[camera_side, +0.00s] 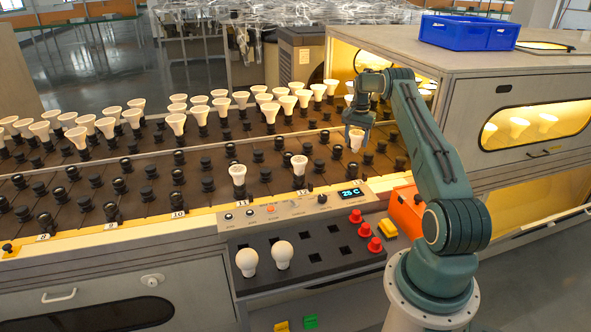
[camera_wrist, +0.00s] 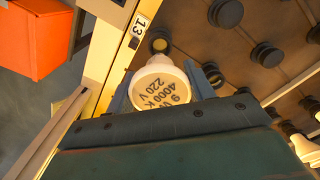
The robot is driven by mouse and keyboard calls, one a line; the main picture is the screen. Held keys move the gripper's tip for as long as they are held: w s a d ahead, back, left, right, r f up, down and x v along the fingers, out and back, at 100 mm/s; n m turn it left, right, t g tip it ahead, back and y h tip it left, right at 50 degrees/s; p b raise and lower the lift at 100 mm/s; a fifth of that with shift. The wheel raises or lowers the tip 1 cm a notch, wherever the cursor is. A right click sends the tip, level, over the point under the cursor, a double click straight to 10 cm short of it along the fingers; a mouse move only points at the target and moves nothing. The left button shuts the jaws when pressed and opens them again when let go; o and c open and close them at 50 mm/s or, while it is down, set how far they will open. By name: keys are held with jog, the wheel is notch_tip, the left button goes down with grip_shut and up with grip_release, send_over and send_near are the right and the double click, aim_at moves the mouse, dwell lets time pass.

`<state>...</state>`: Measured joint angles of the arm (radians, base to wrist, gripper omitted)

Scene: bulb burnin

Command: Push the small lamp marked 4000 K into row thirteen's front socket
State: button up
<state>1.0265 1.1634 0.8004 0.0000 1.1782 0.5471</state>
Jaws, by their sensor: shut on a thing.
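My gripper (camera_side: 358,120) is shut on a small white lamp (camera_side: 356,140) and holds it above the socket board's right part. In the wrist view the lamp (camera_wrist: 158,82) sits between the two fingers, its face reading 9 W, 4000 K, 220 V. The number plate 13 (camera_wrist: 138,24) lies at the board's front edge. A round dark socket with a pale centre (camera_wrist: 160,43) sits beside that plate, just beyond the lamp's far end and partly covered by it. The lamp's base is hidden, and I cannot tell whether it touches the socket.
Two lamps stand in row 11 (camera_side: 238,174) and row 12 (camera_side: 299,164). Two round bulbs (camera_side: 264,257) sit in the front tray. An orange box (camera_side: 405,211) stands right of the board's front. Many empty sockets and several lit-row lamps (camera_side: 222,104) fill the board behind.

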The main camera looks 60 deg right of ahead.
aim_at(355, 153)
jog(key=shift+f, duration=1.6)
jog(key=shift+f, duration=2.05)
jog(key=o, duration=1.1)
jog(key=shift+c, duration=0.2)
notch_tip(355, 153, up, 14)
jog(key=shift+f, duration=0.1)
